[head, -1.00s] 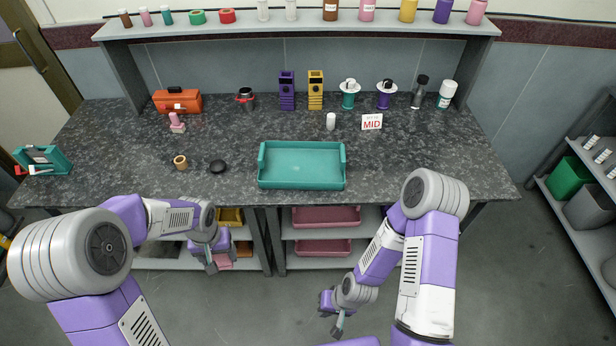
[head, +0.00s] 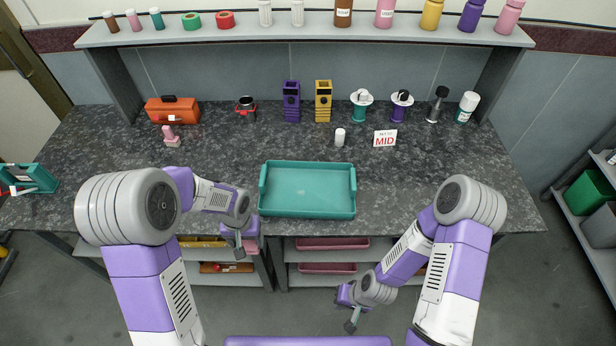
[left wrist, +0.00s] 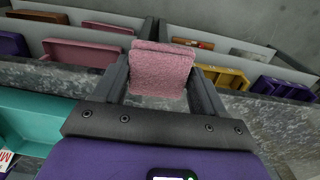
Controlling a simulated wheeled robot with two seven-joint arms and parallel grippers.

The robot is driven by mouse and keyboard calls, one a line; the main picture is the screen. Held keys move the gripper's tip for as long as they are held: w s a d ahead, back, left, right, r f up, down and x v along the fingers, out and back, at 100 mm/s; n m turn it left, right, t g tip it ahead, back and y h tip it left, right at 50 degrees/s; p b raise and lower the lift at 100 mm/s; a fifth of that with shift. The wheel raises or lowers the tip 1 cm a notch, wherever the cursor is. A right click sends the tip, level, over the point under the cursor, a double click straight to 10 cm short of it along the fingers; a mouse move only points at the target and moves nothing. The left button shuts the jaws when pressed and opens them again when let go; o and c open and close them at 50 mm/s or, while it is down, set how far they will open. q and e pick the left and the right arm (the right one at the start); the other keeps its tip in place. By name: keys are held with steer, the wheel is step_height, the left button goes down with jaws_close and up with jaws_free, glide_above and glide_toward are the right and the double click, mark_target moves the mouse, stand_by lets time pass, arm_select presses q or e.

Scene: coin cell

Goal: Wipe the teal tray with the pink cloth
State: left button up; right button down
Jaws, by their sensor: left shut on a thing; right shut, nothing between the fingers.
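The teal tray (head: 307,190) lies near the front edge of the bench, empty and open at the top. It also shows at the left of the left wrist view (left wrist: 32,118). My left gripper (head: 240,250) is at the bench's front edge, left of and nearer than the tray. It is shut on the pink cloth (left wrist: 160,70), which shows as a folded block between the fingers in the left wrist view. My right gripper (head: 351,325) is shut and empty, low in front of the bench, below and to the right of the tray.
Purple (head: 292,102) and yellow (head: 323,102) holders are further back. An orange toolbox (head: 173,110) is at the back left. The bench right of the tray is clear.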

arm_select(q)
steer(key=s+f, duration=0.4)
steer(key=f, duration=0.8)
steer(key=shift+a, duration=0.1)
